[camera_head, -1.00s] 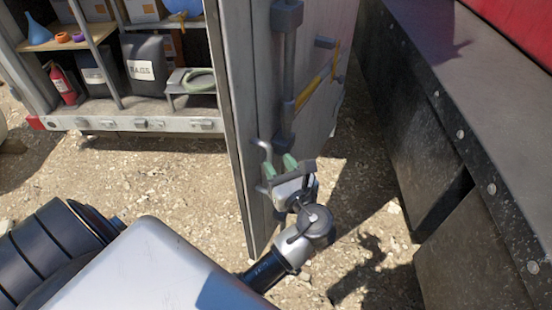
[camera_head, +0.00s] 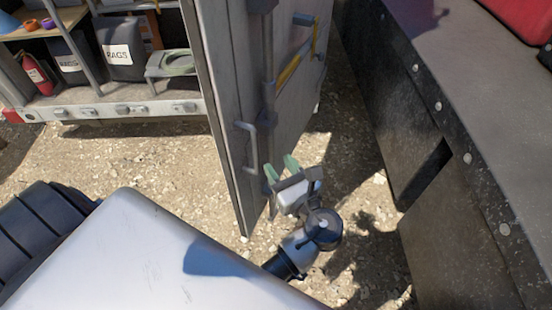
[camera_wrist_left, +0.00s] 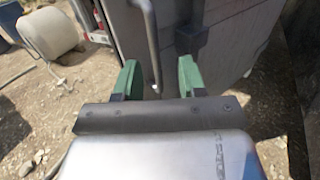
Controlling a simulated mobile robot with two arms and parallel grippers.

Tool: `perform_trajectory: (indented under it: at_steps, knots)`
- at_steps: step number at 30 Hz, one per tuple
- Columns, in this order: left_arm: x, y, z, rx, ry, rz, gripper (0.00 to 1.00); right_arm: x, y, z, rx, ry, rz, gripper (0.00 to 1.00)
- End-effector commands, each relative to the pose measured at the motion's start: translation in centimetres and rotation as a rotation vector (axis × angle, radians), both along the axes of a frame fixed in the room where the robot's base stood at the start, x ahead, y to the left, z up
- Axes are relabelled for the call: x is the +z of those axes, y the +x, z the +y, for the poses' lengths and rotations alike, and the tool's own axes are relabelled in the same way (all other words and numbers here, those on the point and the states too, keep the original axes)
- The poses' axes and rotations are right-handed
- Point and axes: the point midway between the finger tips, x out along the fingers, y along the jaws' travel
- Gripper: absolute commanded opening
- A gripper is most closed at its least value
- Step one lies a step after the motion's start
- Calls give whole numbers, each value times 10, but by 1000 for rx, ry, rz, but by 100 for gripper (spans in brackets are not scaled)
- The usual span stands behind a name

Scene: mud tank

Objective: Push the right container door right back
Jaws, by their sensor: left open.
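The right container door (camera_head: 232,90) stands swung open in the head view, its edge towards me and its outer face turned right. A grey bar handle (camera_head: 250,146) is on its outer face near the edge. My left gripper (camera_head: 281,168) is open, with green fingertips pointing at the door's outer face, low and just right of the handle. In the left wrist view the open fingers (camera_wrist_left: 158,80) are in front of the door (camera_wrist_left: 225,45), and the handle (camera_wrist_left: 152,40) runs down between them in the picture. I cannot tell whether they touch the door. My right gripper is not in view.
A dark metal tank wall (camera_head: 445,130) stands right of the door, with a gap of gravel between. Gravel (camera_head: 150,160) lies in front.

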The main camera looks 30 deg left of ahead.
Motion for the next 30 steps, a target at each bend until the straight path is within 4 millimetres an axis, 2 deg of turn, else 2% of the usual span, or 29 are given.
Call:
perform_trajectory:
  at_steps: [12, 21, 30]
  knots:
    - [0, -12, -22, 1, -1, 1, 41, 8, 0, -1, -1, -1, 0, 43]
    - [0, -13, -23, 1, 0, 0, 41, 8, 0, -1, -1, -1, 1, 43]
    - [1, -12, -23, 1, 0, 0, 41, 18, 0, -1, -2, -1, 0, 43]
